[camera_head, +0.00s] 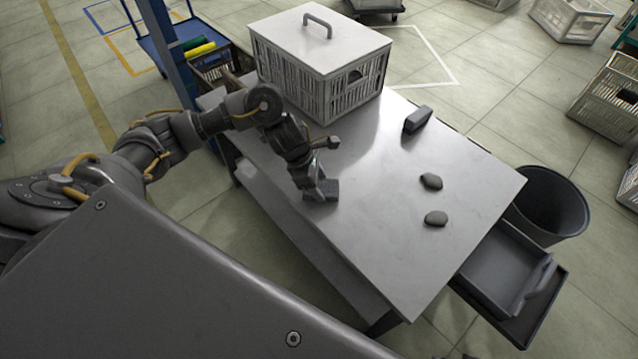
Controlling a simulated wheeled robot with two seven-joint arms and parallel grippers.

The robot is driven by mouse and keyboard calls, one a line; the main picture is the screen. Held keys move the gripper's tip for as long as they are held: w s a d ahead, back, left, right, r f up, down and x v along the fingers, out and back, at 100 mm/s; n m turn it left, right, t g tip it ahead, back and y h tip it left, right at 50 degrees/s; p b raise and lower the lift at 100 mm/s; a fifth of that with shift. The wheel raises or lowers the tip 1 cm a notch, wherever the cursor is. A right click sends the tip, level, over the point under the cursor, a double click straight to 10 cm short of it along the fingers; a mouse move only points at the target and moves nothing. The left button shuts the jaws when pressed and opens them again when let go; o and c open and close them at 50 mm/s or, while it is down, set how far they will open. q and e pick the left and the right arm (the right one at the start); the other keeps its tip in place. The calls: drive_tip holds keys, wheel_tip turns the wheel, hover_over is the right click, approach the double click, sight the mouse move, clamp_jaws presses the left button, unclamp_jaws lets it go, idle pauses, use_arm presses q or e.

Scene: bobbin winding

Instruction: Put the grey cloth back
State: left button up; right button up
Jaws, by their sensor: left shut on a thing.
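My left gripper (316,189) reaches down over the left part of the grey table (375,235), close to its top. It is shut on a small grey piece, which looks like the grey cloth (326,190); the fingers hide part of it. I cannot tell whether the cloth touches the table. My right gripper is not in view.
A lidded white crate (318,70) stands at the table's back. A dark block (417,119) and two grey lumps (431,181) (436,218) lie to the right. An open drawer (505,270) and a dark bin (550,205) are beyond the right edge. The table's front is clear.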

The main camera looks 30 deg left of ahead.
use_arm(q)
drive_tip(key=shift+f, duration=0.3)
drive_tip(key=o, duration=0.4)
drive_tip(key=shift+f, duration=0.1)
drive_tip(key=o, duration=0.5)
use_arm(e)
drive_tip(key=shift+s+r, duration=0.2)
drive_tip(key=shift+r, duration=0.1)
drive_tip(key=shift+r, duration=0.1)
use_arm(q)
drive_tip(key=shift+p+v, duration=1.2)
drive_tip(key=shift+v, duration=4.9)
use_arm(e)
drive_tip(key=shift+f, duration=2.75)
use_arm(q)
drive_tip(key=shift+w+d, duration=0.1)
drive_tip(key=shift+d, duration=0.05)
